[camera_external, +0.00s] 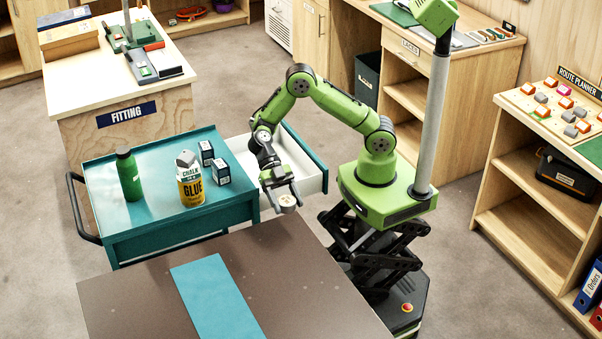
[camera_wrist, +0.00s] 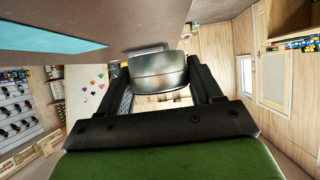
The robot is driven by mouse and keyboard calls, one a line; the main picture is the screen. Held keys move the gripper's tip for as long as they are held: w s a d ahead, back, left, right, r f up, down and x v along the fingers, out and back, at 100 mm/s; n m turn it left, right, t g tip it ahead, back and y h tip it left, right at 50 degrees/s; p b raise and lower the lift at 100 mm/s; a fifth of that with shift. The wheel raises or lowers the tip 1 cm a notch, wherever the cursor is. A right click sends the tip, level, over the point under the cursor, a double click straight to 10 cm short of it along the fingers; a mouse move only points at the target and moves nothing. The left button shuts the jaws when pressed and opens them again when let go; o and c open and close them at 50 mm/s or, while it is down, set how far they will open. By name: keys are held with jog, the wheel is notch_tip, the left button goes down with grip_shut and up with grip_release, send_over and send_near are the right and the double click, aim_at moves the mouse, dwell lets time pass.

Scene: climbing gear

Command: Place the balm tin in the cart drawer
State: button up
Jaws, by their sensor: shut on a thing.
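The balm tin (camera_external: 287,202) is a small round metal tin with a pale top. My gripper (camera_external: 282,197) is shut on it, near the far edge of the brown table. In the wrist view the silvery tin (camera_wrist: 158,70) sits between the two dark fingers of my gripper (camera_wrist: 160,80). The teal cart (camera_external: 150,243) stands to the left. Its drawer (camera_external: 312,180) is pulled out on the right side, with white walls and a teal front. The drawer lies behind my gripper in the external view, and my arm hides part of its inside.
On the cart top stand a green bottle (camera_external: 129,175), a glue bottle (camera_external: 190,183) and two small dark boxes (camera_external: 221,172). The brown table (camera_external: 300,270) with a blue strip (camera_external: 215,300) is in front. A fitting bench (camera_external: 130,130) stands behind the cart.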

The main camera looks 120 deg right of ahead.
jog(key=s+d+f+m+t+h+b, duration=0.1)
jog(key=s+d+m+t, duration=0.2)
jog(key=d, duration=0.6)
jog(key=s+d+m+t+h+b, duration=0.1)
jog(key=s+d+m+t, duration=0.15)
jog(key=d, duration=0.75)
jog(key=s+d+f+m+t+h+b, duration=0.1)
jog(key=s+d+m+t+h+b, duration=0.15)
jog(key=s+d+m+t, duration=0.5)
jog(key=s+f+g+b, duration=0.1)
jog(key=f, duration=0.2)
jog(key=s+d+f+n+g+b, duration=0.1)
jog(key=f, duration=0.2)
jog(key=d+f+h+b, duration=0.1)
jog(key=f, duration=0.3)
jog(key=shift+s+n+g, duration=0.3)
jog(key=shift+s+g, duration=0.1)
jog(key=shift+r, duration=0.1)
jog(key=shift+f+b, duration=0.4)
jog(key=shift+b, duration=0.2)
jog(key=shift+f, duration=0.1)
